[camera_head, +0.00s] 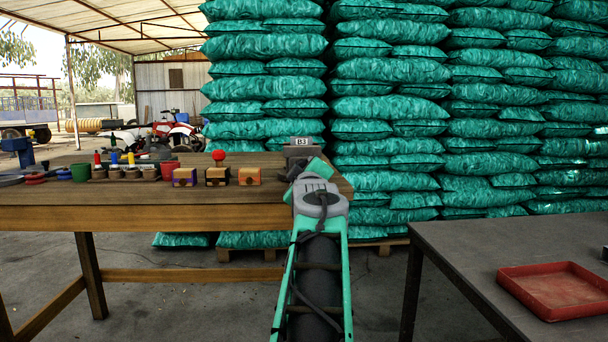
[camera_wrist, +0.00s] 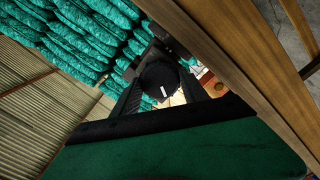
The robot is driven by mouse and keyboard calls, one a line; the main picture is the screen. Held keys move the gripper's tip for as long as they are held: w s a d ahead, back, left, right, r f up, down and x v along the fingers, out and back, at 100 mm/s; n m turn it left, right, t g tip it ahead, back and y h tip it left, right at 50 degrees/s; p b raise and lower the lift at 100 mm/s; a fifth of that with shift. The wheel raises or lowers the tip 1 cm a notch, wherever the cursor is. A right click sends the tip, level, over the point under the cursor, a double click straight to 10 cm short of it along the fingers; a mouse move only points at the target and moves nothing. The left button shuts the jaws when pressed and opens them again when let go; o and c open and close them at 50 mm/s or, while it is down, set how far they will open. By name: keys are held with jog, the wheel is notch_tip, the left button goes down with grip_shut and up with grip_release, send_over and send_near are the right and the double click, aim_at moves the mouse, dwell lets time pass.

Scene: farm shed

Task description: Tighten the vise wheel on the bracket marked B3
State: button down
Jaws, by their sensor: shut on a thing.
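The bracket marked B3 (camera_head: 301,142) stands at the right end of the wooden bench, a grey block with a white label. My arm reaches up to it and hides most of its lower part. My gripper (camera_head: 305,166) is at the bracket, its fingers largely hidden in the head view. In the wrist view, a dark round vise wheel (camera_wrist: 158,77) with a small white mark sits between the two dark fingers of my gripper (camera_wrist: 158,88). The gripper is shut on this wheel. How far the wheel is turned cannot be told.
The wooden bench (camera_head: 140,218) holds small boxes (camera_head: 217,177), a red-knobbed piece (camera_head: 218,156), several pots and a blue vise (camera_head: 18,147). Stacked green sacks (camera_head: 390,110) rise behind. A dark table (camera_head: 460,250) with a red tray (camera_head: 550,313) is at right.

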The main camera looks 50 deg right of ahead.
jog(key=m+p, duration=0.1)
jog(key=m, duration=2.7)
jog(key=shift+f, duration=0.1)
jog(key=c, duration=0.6)
grip_release()
